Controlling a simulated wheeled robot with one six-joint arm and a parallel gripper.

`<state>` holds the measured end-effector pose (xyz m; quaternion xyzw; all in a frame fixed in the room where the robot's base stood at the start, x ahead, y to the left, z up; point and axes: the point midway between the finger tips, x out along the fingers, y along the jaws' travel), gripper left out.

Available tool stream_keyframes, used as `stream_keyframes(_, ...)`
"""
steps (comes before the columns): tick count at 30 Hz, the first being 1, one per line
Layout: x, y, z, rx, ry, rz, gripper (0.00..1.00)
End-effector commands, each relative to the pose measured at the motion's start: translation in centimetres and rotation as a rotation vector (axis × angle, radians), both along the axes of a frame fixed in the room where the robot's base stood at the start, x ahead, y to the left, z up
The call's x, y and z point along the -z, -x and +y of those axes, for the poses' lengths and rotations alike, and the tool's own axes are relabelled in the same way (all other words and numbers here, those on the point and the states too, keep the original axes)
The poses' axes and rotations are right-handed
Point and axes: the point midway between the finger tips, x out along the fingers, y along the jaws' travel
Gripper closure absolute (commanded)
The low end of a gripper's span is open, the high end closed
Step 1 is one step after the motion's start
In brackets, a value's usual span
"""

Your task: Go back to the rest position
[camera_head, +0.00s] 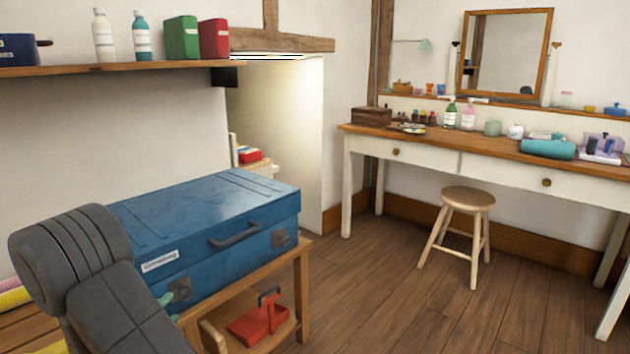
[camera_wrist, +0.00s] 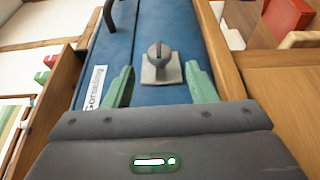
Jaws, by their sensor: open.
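My gripper (camera_wrist: 160,88) shows in the wrist view with its two green fingers spread apart. It is open and nothing is between the fingertips but the view of a blue case. The blue case (camera_wrist: 148,30) has a grey metal latch (camera_wrist: 160,65) that appears between the fingers; I cannot tell whether they touch it. In the head view the blue case (camera_head: 200,225) lies shut on a wooden stand, with a dark handle and a white label on its front. My grey arm covers its lower left, and the gripper is mostly hidden there.
The wooden stand (camera_head: 302,285) holds a red tool caddy (camera_head: 262,318) on its lower shelf. A wall shelf (camera_head: 120,68) with bottles and boxes runs above the case. A stool (camera_head: 462,205) stands before the dressing table (camera_head: 410,152). The floor (camera_head: 400,300) right of the stand is clear.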

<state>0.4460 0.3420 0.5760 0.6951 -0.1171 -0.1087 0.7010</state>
Motion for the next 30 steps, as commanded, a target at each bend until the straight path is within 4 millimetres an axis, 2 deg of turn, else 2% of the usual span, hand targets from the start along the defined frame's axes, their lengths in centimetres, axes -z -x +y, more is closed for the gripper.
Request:
stream_keyframes(6,0.1,-3.1,-1.1,0.003,-0.002,-0.001,0.49)
stream_keyframes(12,0.0,-4.6,-1.5,0.002,-0.001,-0.001,0.49)
stream_keyframes(25,-0.1,-4.9,-1.6,-0.001,0.000,-0.001,0.49)
stream_keyframes(30,-0.2,-4.1,-1.3,-0.001,0.000,0.000,0.49)
